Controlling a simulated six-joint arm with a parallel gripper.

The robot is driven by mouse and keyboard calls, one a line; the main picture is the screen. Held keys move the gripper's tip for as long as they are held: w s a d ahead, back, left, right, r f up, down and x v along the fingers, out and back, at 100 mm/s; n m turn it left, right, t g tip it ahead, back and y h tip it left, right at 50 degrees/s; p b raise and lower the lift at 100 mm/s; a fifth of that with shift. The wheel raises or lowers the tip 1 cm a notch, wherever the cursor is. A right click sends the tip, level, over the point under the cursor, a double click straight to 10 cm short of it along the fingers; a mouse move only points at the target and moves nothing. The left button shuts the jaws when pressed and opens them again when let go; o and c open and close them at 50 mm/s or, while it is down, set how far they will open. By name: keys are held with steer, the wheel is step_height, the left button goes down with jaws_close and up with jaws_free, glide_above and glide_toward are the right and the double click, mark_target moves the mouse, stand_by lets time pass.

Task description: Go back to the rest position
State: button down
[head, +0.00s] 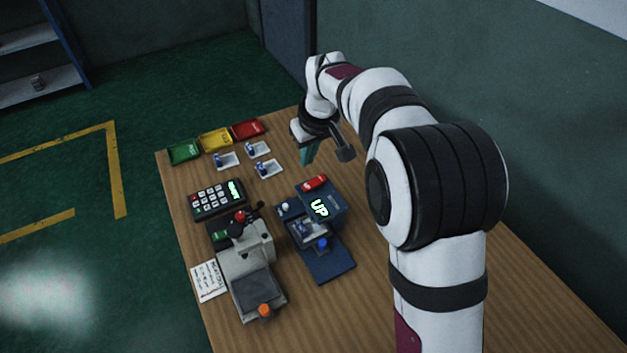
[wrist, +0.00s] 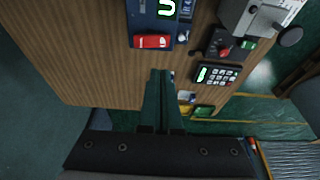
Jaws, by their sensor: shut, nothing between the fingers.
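My gripper (head: 306,155) hangs above the far part of the wooden table (head: 400,290), to the right of the colored trays in the head view. Its fingers are shut and hold nothing. In the wrist view the closed fingers of my gripper (wrist: 160,85) point over the wooden table top (wrist: 90,60). Part of the table beneath the gripper is hidden by it and by my arm.
A blue device (head: 325,262) with an "UP" display and a red item (head: 315,183) stand nearest. Table right is clear.

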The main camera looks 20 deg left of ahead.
steer(key=shift+r, duration=0.2)
steer(key=s+d+r+m+g, duration=0.1)
steer(key=s+d+r+m, duration=0.2)
steer(key=s+d, duration=0.4)
steer(key=s+d+r+m, duration=0.35)
steer(key=s+d, duration=0.25)
steer(key=d, duration=0.2)
steer(key=s+d+f+m, duration=0.1)
steer(key=s+d+m, duration=0.1)
steer(key=s, duration=0.4)
steer(key=s+d+f+m+g, duration=0.1)
steer(key=s+d+f+m, duration=0.1)
steer(key=s, duration=0.5)
steer(key=s+d+f+m, duration=0.1)
steer(key=s+d+m, duration=0.2)
steer(key=s, duration=0.3)
steer(key=shift+s+d+f+m+g+h, duration=0.15)
steer(key=shift+s+f+m+g+h, duration=0.15)
steer(key=shift+m, duration=0.25)
